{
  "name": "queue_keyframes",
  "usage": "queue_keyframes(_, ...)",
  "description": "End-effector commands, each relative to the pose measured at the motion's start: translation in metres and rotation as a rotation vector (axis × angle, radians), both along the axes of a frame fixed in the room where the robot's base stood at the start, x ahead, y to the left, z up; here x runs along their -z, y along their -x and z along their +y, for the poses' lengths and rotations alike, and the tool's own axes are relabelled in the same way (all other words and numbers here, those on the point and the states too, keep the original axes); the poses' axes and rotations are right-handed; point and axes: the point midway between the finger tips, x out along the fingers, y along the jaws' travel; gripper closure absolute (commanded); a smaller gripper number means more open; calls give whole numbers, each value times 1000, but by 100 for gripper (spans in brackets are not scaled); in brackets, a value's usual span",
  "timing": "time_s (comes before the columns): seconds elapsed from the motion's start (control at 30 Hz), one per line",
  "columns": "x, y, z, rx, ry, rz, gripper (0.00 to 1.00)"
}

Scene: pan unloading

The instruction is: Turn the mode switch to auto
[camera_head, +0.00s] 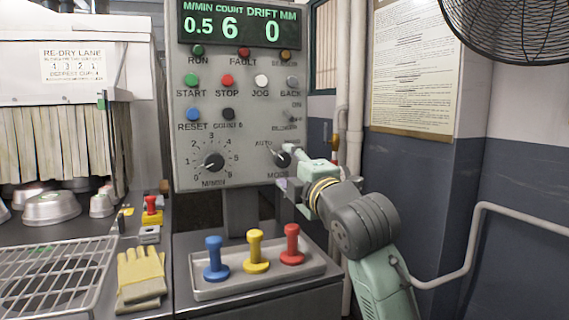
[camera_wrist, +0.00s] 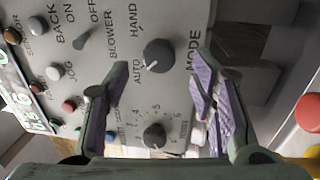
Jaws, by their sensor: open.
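The mode switch (camera_head: 283,158) is a black round knob low on the right of the grey control panel, with AUTO at its upper left and MODE below. In the wrist view the knob (camera_wrist: 157,53) shows AUTO and HAND labels. Its white pointer mark is on the AUTO side; I cannot tell whether it lines up exactly. My gripper (camera_head: 287,167) is at the panel's lower right, close to the knob. Its purple-padded fingers (camera_wrist: 162,88) are open and empty, spread apart with the knob in the gap between them, slightly beyond. No contact with the knob shows.
The M/MIN speed dial (camera_head: 213,161) is left of the switch. A blower switch (camera_head: 292,118) and several coloured buttons are above. A tray (camera_head: 205,292) with blue, yellow and red knobbed pieces stands below. A pipe and wall are at the right.

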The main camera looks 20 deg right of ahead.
Motion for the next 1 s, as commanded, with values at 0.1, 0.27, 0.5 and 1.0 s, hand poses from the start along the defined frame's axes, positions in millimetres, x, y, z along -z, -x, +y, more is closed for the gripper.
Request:
queue_keyframes(0.1, 3, 27, -2, 3, 1, -2, 49)
queue_keyframes(0.27, 6, 57, -3, 3, 2, -2, 49)
queue_keyframes(0.5, 8, 77, -3, 1, 1, 0, 49)
queue_keyframes(1.0, 8, 78, -3, 1, 1, 0, 49)
